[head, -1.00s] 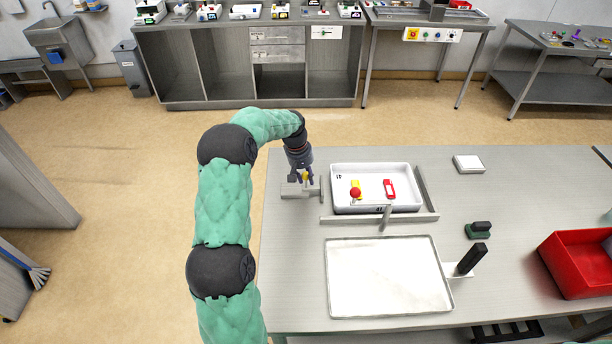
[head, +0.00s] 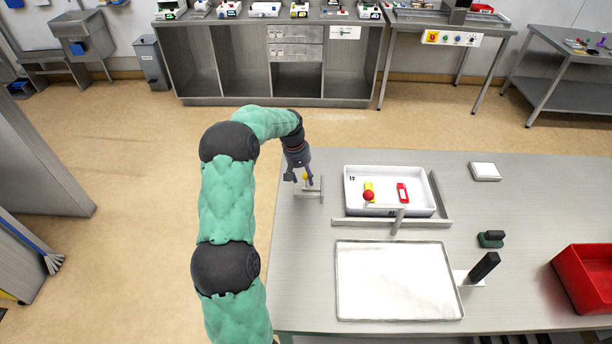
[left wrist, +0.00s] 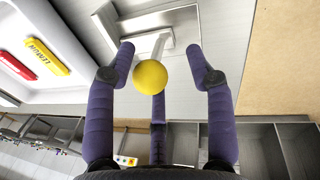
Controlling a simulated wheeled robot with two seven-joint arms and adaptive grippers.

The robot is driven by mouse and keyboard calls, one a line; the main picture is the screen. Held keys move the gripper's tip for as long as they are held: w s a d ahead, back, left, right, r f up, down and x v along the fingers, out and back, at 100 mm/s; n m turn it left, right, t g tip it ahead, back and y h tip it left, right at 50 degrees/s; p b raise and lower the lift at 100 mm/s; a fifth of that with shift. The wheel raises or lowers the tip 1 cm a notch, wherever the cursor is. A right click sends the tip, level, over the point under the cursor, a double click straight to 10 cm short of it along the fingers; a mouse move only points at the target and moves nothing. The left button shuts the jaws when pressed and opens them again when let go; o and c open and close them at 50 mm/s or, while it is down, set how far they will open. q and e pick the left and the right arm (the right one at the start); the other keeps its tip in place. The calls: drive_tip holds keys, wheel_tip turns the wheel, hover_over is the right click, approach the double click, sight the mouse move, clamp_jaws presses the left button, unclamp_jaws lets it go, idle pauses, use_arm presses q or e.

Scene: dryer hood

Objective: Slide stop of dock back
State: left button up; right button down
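The dock (head: 440,205) is a metal rail frame around a white tray (head: 388,211) on the table. Its stop (head: 309,193) is a grey metal plate left of the tray, with a clear gap between them. A yellow ball knob (head: 306,177) rises from the stop on a stem. In the left wrist view the knob (left wrist: 150,76) sits between the spread purple fingers of my left gripper (left wrist: 160,55). Gaps show on both sides of the knob; contact with the rear finger cannot be told. My left gripper also shows in the head view (head: 301,180). My right gripper is out of view.
The tray holds a yellow piece (head: 369,187) and a red piece (head: 403,193); a red ball knob (head: 368,196) overlaps it in view. A metal-rimmed white board (head: 395,280) lies in front. A red bin (head: 590,280) stands at right. The table's left edge is close to the stop.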

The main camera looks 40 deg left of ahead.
use_arm(q)
drive_tip(key=shift+d+r, duration=0.1)
drive_tip(key=shift+d, duration=0.05)
wheel_tip(320, 180, up, 12)
drive_tip(key=s+a, duration=0.1)
drive_tip(key=shift+s+a+f, duration=0.25)
drive_tip(key=shift+s, duration=0.15)
drive_tip(key=shift+r, duration=0.1)
idle(0.5)
